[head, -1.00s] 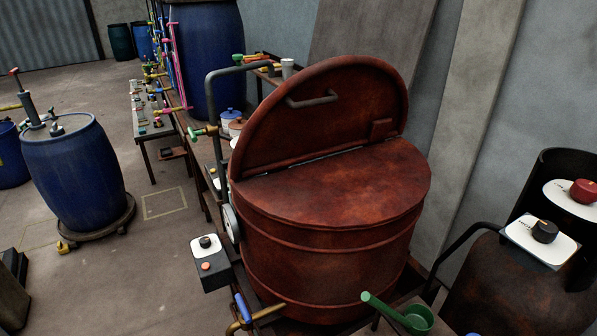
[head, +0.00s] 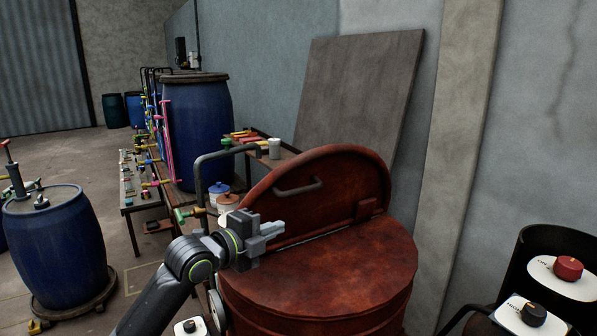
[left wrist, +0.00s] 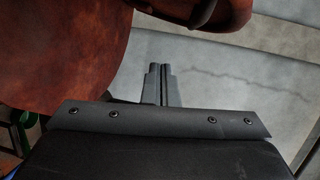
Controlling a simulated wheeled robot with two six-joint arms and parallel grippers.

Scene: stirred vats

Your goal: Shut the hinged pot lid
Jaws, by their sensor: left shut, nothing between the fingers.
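The red-brown pot (head: 335,275) stands at the lower middle of the head view. The back half of its top is a hinged lid (head: 350,175), raised upright, with a dark bar handle (head: 298,187) on its face. My left gripper (head: 278,229) is shut and empty, in front of the lid's left part and above the pot's left side. In the left wrist view the shut fingers (left wrist: 160,72) point past the rusty lid (left wrist: 60,45), which fills the upper left. I cannot tell whether they touch it. My right gripper is not in view.
A dark pipe (head: 198,170) bends beside the pot's left. A leaning board (head: 360,95) and a pillar (head: 460,130) stand behind. Blue barrels (head: 55,240) are at left. A dark vessel with a red knob (head: 568,268) is at right. Open floor lies at left.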

